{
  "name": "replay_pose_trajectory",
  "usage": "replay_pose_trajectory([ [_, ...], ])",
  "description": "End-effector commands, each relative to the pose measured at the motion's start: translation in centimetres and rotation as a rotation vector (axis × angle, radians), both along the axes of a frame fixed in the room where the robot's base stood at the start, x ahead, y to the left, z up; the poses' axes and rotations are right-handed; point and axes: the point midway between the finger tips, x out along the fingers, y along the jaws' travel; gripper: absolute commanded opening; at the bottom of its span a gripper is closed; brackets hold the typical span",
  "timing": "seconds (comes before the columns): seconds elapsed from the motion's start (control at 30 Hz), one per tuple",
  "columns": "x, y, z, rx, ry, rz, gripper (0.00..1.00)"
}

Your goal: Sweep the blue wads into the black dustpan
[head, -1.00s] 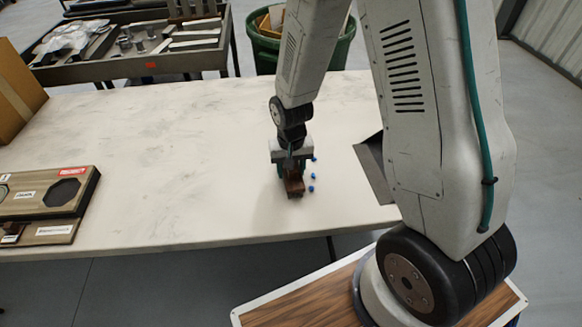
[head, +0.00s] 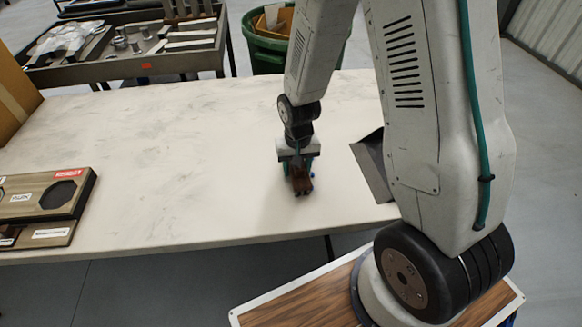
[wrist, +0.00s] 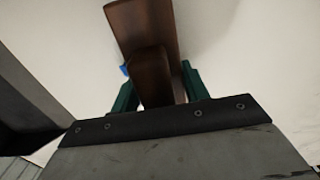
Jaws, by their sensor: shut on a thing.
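My gripper (head: 298,168) is shut on a brown wooden brush (head: 301,184) and holds it low over the white table, its lower end at or near the surface. In the wrist view the brush (wrist: 142,25) stands between my green fingers (wrist: 157,82). A little blue of the wads (head: 312,175) shows at the right edge of the brush; the brush and gripper hide the others. A blue wad (wrist: 124,70) also peeks out beside the brush in the wrist view. The black dustpan (head: 370,165) lies to the right, apart from the brush and partly behind my arm.
The white table (head: 150,160) is clear to the left of the brush. Wooden cases (head: 40,205) lie at its left front, and a cardboard box (head: 12,95) stands at the left edge. Behind are a parts cart (head: 130,65) and a green bin (head: 268,55).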

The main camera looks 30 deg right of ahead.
Motion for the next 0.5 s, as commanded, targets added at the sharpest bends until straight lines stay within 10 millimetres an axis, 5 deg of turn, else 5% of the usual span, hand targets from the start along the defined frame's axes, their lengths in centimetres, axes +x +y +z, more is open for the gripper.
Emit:
replay_pose_trajectory([
  [0.5,-0.6,-2.3,0.0,0.000,-0.001,-0.001,0.27],
])
